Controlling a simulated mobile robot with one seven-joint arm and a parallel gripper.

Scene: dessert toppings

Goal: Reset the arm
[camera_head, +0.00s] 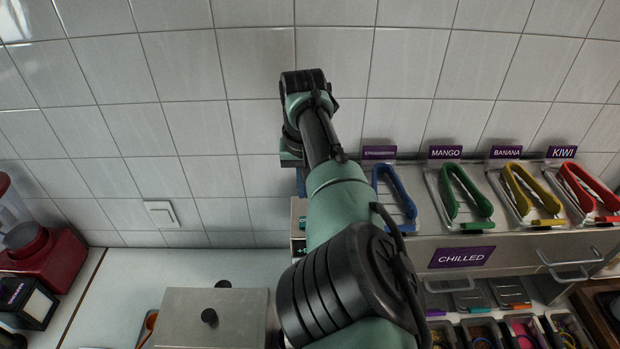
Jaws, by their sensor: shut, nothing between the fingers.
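My arm reaches up and away from the camera through the middle of the view, in front of the tiled wall. Its far joint stands out against the tiles, left of the label row. My gripper does not show; any part of the arm beyond that joint is hidden behind the nearer links. I see nothing held.
Blue (398,192), green (466,192), yellow (528,190) and red tongs (588,188) lie on the chilled unit (415,248) at right. Topping bins stand below. A lidded steel box (185,312) is lower left, a red machine (45,258) far left. White counter (125,285) is bare between.

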